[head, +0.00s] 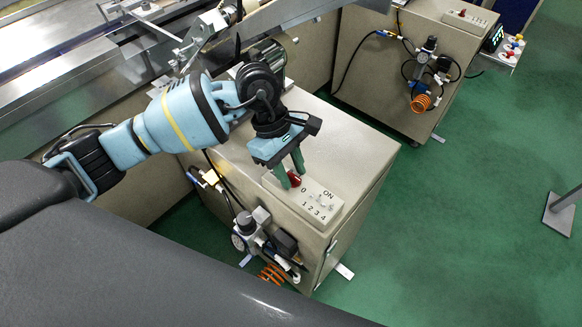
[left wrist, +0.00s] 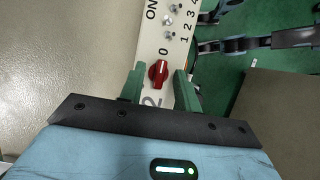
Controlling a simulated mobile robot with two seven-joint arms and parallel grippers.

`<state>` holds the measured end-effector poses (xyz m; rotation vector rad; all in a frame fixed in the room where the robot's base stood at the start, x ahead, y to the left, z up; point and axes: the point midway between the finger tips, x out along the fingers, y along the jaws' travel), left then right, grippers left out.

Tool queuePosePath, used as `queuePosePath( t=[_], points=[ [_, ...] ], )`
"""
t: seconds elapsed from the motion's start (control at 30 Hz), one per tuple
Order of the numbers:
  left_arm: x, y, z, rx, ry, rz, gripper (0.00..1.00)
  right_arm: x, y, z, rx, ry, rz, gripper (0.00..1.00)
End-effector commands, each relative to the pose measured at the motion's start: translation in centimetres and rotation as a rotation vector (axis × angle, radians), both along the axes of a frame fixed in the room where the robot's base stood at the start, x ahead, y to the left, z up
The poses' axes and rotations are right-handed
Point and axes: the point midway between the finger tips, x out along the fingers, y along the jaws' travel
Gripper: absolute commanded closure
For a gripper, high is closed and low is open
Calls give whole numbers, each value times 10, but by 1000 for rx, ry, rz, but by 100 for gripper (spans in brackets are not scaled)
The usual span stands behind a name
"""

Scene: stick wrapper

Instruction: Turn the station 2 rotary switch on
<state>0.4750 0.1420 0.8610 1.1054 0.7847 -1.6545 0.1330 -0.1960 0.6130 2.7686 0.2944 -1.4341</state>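The red rotary switch (head: 294,179) sits on a pale switch panel (head: 325,211) on top of the near cabinet. The panel is marked ON, 0 and 1 to 4. In the left wrist view the red switch (left wrist: 158,72) lies between the two green fingers of my left gripper (left wrist: 160,88), with a gap on each side. A partly covered digit that looks like 2 is printed below it. In the head view my left gripper (head: 290,176) points down over the switch, its fingers apart on either side. My right gripper is not in view.
Small silver toggle switches (left wrist: 169,27) stand on the same panel. A regulator with hoses (head: 255,232) is mounted on the cabinet's front side. A second cabinet (head: 385,70) with a similar panel stands farther back. Green floor (head: 450,200) is open to the right, with a post base (head: 561,213).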

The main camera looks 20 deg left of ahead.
Motion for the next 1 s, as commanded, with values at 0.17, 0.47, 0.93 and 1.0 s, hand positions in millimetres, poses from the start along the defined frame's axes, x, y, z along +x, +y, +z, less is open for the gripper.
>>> queuePosePath(
  t=[0.17, 0.47, 0.93, 1.0],
  points=[
    [0, 0, 0, 0, 0, 0, 67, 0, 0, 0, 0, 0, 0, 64],
    [0, 0, 0, 0, 0, 0, 100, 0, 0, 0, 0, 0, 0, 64],
    [-1, 1, 2, -1, -2, 87, 100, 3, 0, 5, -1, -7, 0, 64],
    [-1, 1, 2, -1, -3, 131, 100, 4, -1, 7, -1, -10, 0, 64]
  ],
)
